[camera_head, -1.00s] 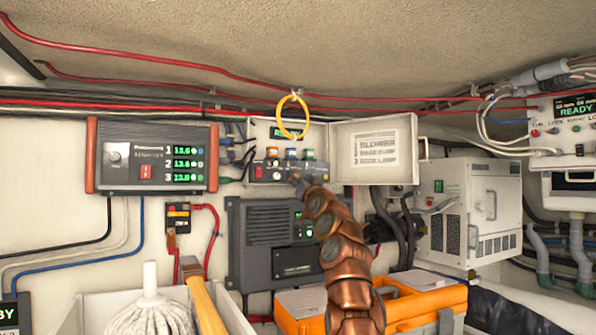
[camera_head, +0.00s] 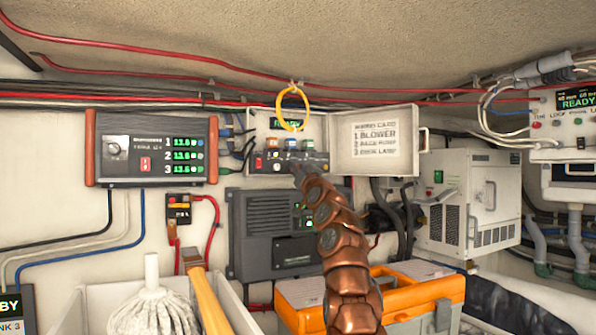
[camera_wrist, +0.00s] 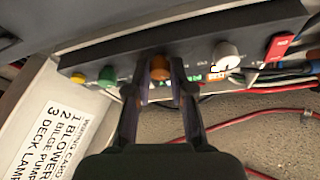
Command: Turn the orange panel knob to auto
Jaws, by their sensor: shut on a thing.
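The orange panel knob (camera_wrist: 158,67) sits on the dark front of a small panel in the wrist view, between a green knob and a white knob. My gripper (camera_wrist: 158,82) has its two fingers on either side of the orange knob and is shut on it. In the head view my copper arm reaches up to the panel (camera_head: 288,162), and its end covers the orange knob there. The panel has a small green display (camera_head: 287,125) above it. I cannot read the marks around the orange knob.
The wrist view shows a green knob (camera_wrist: 106,75), a yellow one (camera_wrist: 78,78), a white one (camera_wrist: 228,54) and a red switch (camera_wrist: 284,45). An open lid with a wiring card (camera_head: 375,143) stands right of the panel. A yellow ring (camera_head: 292,108) hangs just above.

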